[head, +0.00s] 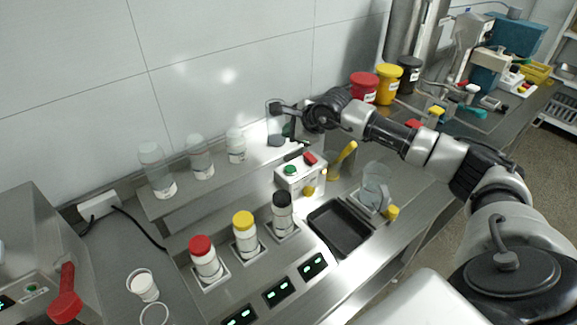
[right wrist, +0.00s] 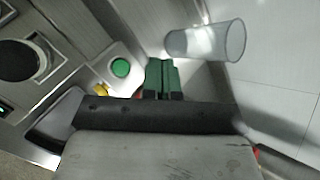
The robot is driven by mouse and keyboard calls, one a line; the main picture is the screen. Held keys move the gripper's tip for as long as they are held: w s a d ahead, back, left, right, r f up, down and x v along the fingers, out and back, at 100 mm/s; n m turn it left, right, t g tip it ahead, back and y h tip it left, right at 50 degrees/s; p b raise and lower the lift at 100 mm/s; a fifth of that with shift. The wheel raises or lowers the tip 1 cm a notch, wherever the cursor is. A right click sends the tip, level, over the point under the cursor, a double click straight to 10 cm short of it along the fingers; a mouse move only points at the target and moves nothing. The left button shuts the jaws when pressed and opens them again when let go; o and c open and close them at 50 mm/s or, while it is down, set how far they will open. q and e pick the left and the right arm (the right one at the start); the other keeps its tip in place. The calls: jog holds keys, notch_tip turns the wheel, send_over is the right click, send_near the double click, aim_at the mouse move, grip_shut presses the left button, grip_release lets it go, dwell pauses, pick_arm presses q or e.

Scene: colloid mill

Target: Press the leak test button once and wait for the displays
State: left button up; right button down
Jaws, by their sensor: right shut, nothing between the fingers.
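A white control box (head: 300,174) stands on the steel bench in the middle of the head view, with a green button (head: 290,170) and a red control (head: 310,158) on top. Its label is too small to read. Three small displays (head: 278,291) with green lit characters are in the front panel. My right gripper (head: 288,131) is shut and empty, behind the box and apart from it. In the right wrist view, the green fingertips (right wrist: 162,80) are beside the green button (right wrist: 121,67), not over it. My left gripper is out of view.
Several clear jars (head: 200,158) stand along the back shelf; one glass (right wrist: 210,42) is close to my right fingers. Red, yellow and black capped bottles (head: 245,236) stand in front. A black tray (head: 340,228) and a glass beaker (head: 375,182) are right of them.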

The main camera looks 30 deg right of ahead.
aim_at(290, 169)
notch_tip(290, 169, down, 8)
jog(key=b, duration=0.4)
jog(key=shift+f, duration=0.25)
jog(key=shift+f+b, duration=0.2)
jog(key=shift+b, duration=0.2)
dwell(1.7)
jog(key=shift+f+b, duration=0.35)
jog(key=shift+b, duration=0.2)
jog(key=shift+a+f+b, duration=0.1)
jog(key=shift+f+b, duration=0.5)
jog(key=shift+b, duration=0.05)
dwell(0.5)
jog(key=shift+r, duration=0.1)
jog(key=shift+r+p, duration=0.4)
jog(key=shift+r, duration=0.5)
